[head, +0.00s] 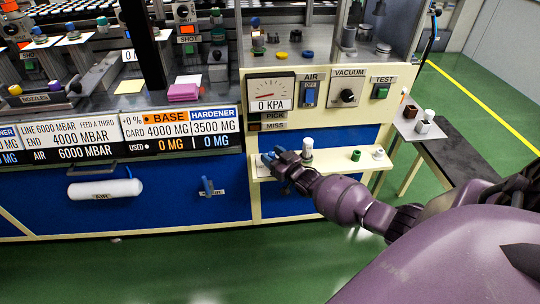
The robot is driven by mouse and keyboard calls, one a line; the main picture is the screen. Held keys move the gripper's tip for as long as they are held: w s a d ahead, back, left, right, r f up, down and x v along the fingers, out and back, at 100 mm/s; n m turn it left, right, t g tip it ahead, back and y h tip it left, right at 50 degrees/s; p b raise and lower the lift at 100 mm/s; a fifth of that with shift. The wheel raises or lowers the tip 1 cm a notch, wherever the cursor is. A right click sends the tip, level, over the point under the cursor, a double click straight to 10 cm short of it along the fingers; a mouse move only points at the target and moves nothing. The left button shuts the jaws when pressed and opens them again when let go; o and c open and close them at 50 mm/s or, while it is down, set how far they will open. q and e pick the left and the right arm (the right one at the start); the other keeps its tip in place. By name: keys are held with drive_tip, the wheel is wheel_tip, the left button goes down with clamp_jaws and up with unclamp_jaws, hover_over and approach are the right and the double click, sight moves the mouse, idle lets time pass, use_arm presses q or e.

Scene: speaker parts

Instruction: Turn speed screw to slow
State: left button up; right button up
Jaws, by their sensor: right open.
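I cannot make out a part marked as the speed screw in the head view. My right gripper (274,163) is open at the left end of a narrow cream shelf (335,168), under the gauge panel. Blue shows around its fingertips; I cannot tell whether this is part of the fingers or a thing there. The gripper hides that end of the shelf. A white cylinder (307,147) stands just right of the fingers. A blue lever (207,186) with a small label sits on the blue front panel, lower left of the gripper. My left gripper is out of view.
Above the shelf are a gauge (271,93) reading 0 KPA, a blue AIR switch (309,94), a black VACUUM knob (347,96) and a green TEST button (381,91). A green part (356,155) stands on the shelf. A white roll (105,189) hangs left. The green floor in front is clear.

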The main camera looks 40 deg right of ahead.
drive_tip(key=shift+w, duration=0.3)
drive_tip(key=shift+r, duration=0.1)
drive_tip(key=shift+c, duration=0.3)
drive_tip(key=c, duration=0.9)
drive_tip(key=shift+o, duration=0.2)
drive_tip(key=shift+r+m+h+p, duration=0.15)
drive_tip(key=shift+m+h+p, duration=0.4)
drive_tip(key=shift+h, duration=0.35)
drive_tip(key=m+h, duration=0.2)
drive_tip(key=shift+a+h+p, duration=0.1)
drive_tip(key=shift+h+p, duration=0.2)
drive_tip(key=shift+p, duration=0.05)
drive_tip(key=shift+m+g+h, duration=0.4)
drive_tip(key=shift+m+h, duration=0.35)
drive_tip(key=shift+h, duration=0.45)
drive_tip(key=shift+f+m+g+h+p, duration=0.2)
drive_tip(key=shift+m+g+h+p, duration=0.25)
drive_tip(key=shift+h, duration=0.45)
drive_tip(key=shift+m+h, duration=0.35)
drive_tip(key=shift+h, duration=0.05)
drive_tip(key=o, duration=0.9)
